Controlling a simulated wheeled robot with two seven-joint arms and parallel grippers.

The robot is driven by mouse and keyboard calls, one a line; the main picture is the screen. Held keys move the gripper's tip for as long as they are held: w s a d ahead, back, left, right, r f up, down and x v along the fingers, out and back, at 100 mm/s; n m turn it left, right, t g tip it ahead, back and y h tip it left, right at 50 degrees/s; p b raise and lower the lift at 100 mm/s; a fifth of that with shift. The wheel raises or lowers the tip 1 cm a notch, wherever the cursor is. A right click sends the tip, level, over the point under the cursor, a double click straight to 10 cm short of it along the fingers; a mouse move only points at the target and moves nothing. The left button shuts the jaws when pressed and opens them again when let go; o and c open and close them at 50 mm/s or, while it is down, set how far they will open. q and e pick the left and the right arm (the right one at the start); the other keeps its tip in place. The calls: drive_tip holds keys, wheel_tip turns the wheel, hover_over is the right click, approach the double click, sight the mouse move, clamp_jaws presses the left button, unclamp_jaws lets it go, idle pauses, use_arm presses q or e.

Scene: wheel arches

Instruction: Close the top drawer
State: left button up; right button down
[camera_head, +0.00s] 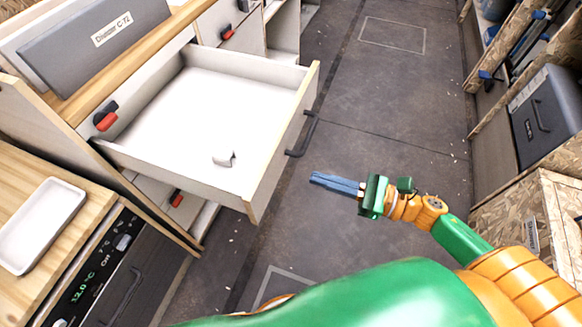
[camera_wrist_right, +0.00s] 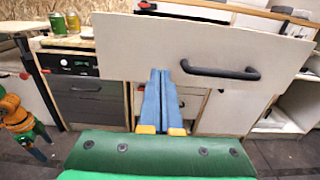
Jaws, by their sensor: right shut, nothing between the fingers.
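The top drawer (camera_head: 205,115) is pulled far out of the wooden cabinet in the head view. A small light-coloured object (camera_head: 223,159) lies inside it. Its front panel carries a dark handle (camera_head: 303,135). My right gripper (camera_head: 314,179) is shut and empty, in front of the drawer and a little to the right of the handle, apart from it. In the right wrist view the drawer front (camera_wrist_right: 210,48) faces me, with the handle (camera_wrist_right: 222,71) to the right of the blue fingers (camera_wrist_right: 160,75). My left gripper is not in the head view; a green and orange arm shows at the wrist view's left edge.
A white tray (camera_head: 40,225) sits on the wooden counter at left, above a dark-fronted appliance (camera_head: 105,280) with a display. A grey case (camera_head: 545,115) stands at right beside wooden shelving. The dark floor (camera_head: 385,110) between is clear.

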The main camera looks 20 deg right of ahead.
sight(278, 167)
drive_tip(key=p+x, duration=0.1)
drive_tip(key=x, duration=0.5)
drive_tip(key=shift+w+r, duration=0.1)
drive_tip(key=shift+w+a, duration=0.25)
drive_tip(key=shift+a, duration=0.15)
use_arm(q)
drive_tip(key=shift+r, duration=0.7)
use_arm(e)
drive_tip(key=shift+a, duration=0.1)
